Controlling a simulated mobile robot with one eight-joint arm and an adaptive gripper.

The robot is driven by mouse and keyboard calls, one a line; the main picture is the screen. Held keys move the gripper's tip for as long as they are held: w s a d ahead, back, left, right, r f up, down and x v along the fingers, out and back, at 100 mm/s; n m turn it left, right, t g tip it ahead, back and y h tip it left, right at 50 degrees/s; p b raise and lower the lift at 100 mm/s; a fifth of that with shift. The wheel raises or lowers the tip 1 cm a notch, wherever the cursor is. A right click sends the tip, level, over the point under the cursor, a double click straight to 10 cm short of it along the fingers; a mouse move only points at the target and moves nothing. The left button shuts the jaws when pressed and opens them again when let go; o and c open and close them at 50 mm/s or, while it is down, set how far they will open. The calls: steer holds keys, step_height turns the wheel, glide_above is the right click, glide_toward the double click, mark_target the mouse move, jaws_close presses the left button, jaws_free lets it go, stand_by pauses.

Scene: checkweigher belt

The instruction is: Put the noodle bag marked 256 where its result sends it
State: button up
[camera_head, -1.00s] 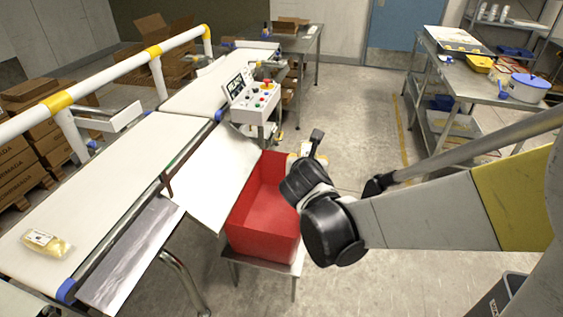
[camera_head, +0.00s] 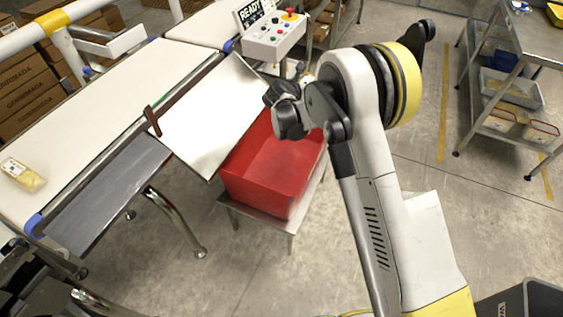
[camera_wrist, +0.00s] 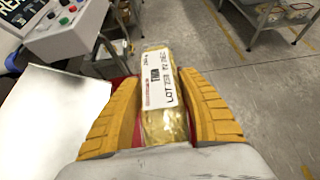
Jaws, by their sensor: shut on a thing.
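My gripper (camera_wrist: 162,82) has its yellow ribbed fingers shut on a noodle bag (camera_wrist: 178,127), a slim yellow-gold pack with a white label. The label's small print, including a lot line, is not clear enough for me to confirm 256. In the head view my wrist hides most of the held bag and the fingers, above the far end of the red bin (camera_head: 262,190). Another noodle bag (camera_head: 22,175) lies on the near left end of the white belt (camera_head: 85,110). The control box (camera_head: 275,37) has a display reading READY (camera_head: 256,12).
A white sloping plate (camera_head: 212,115) runs from the belt toward the red bin, which stands on a small metal stand. A grey plate (camera_head: 105,195) hangs beside the belt. A metal table (camera_head: 530,40) with shelves stands at right. The floor between is open.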

steer(key=w+a+f+b, duration=0.1)
steer(key=a+f+b, duration=0.1)
steer(key=f, duration=0.8)
steer(key=w+a+f+b, duration=0.2)
steer(key=a+f, duration=0.3)
steer(key=f, duration=0.4)
steer(key=shift+w+f, duration=0.25)
steer(key=shift+f, duration=0.1)
steer(key=o, duration=1.4)
steer(key=shift+s, duration=0.1)
steer(key=v, duration=1.2)
steer(key=shift+a, duration=0.1)
